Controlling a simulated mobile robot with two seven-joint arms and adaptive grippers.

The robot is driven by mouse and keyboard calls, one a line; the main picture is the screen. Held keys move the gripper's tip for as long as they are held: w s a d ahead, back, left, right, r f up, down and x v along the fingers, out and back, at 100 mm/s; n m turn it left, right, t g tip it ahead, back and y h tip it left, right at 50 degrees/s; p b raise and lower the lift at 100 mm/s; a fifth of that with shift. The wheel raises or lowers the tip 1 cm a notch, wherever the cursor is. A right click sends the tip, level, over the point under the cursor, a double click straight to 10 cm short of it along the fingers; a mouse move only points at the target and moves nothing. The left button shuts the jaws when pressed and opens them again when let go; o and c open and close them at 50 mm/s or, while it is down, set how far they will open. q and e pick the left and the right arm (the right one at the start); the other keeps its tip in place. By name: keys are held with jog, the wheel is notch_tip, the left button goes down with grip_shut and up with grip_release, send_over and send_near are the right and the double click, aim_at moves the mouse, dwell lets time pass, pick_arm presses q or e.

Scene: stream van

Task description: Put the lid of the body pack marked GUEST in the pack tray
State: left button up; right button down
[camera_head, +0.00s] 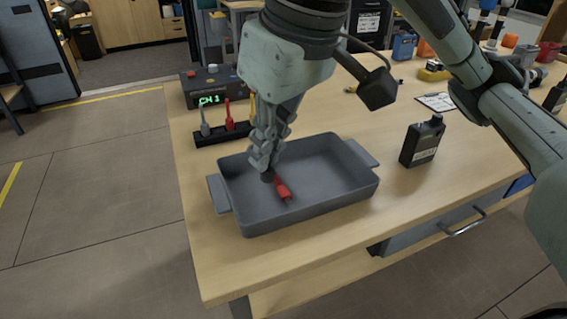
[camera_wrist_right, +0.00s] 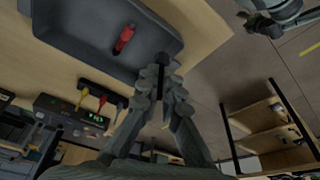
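The grey pack tray (camera_head: 345,205) lies on the wooden table, with a small red piece (camera_head: 283,190) on its floor. The tray (camera_wrist_right: 75,38) and red piece (camera_wrist_right: 124,38) also show in the right wrist view. My right gripper (camera_head: 264,165) points down over the tray's left part. Its fingers (camera_wrist_right: 163,70) are close together around a small dark piece (camera_wrist_right: 163,57), possibly the lid; its marking is unreadable. A black body pack (camera_head: 422,143) stands upright right of the tray, its label too small to read. What seems my left gripper (camera_wrist_right: 268,20) shows partly in the wrist view.
A black strip (camera_head: 222,136) with upright grey, red and yellow pieces stands behind the tray. A black box (camera_head: 207,90) with a green CH 1 display is behind it. A clipboard (camera_head: 436,101) and several other items lie farther right. Bare table surrounds the body pack.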

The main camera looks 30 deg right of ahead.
jog(key=w+d+f, duration=0.2)
jog(key=w+d+f+b, duration=0.1)
jog(key=w+d+f, duration=0.1)
jog(key=d, duration=0.1)
jog(key=w+d+f, duration=0.2)
jog(key=shift+w+d+f+b, duration=0.15)
jog(key=shift+w+d+b, duration=0.15)
jog(key=shift+b, duration=0.1)
jog(key=shift+w+d+f, duration=0.3)
jog(key=shift+w+d, duration=0.05)
pick_arm(q)
notch_tip(320, 180, up, 8)
jog(key=w, duration=0.2)
jog(key=shift+w+d+t+b, duration=0.2)
jog(key=shift+d+t+b, duration=0.1)
jog(key=shift+t+b, duration=0.15)
pick_arm(e)
jog(key=shift+f, duration=1.9)
jog(key=shift+f, duration=0.1)
jog(key=c, duration=1.7)
grip_release()
pick_arm(q)
jog(key=shift+f, duration=0.15)
